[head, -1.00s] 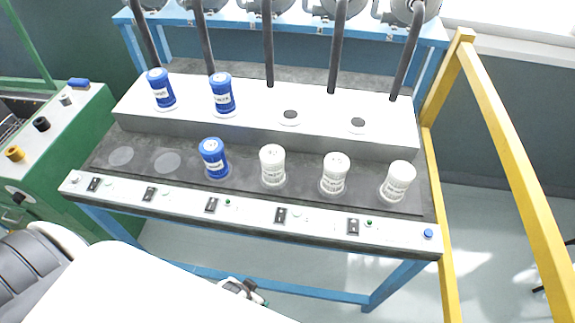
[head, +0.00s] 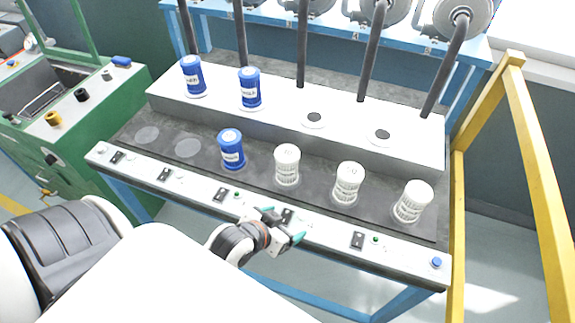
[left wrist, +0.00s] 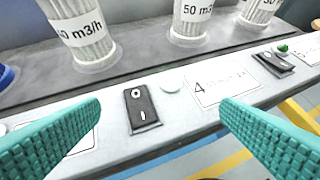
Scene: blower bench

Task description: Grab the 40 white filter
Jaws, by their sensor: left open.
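Three white ribbed filters stand upright in a row on the bench's dark strip: a left one (head: 287,164), a middle one (head: 349,183) and a right one (head: 413,202). They also show, cropped at the top, in the left wrist view: left (left wrist: 85,35), middle (left wrist: 190,20) and right (left wrist: 258,12). The middle label reads 50 m3/h. The left label's first digit is hard to read, and the right label is cut off. My left gripper (head: 283,224) is open and empty at the bench's front panel, in front of the left and middle filters, touching neither. My right gripper is out of view.
A blue filter (head: 231,149) stands left of the white ones. Two more blue filters stand on the raised white block (head: 350,135), under hanging pipes. The front panel has switches (left wrist: 142,107). A yellow frame (head: 535,160) stands right, a green machine (head: 60,150) left.

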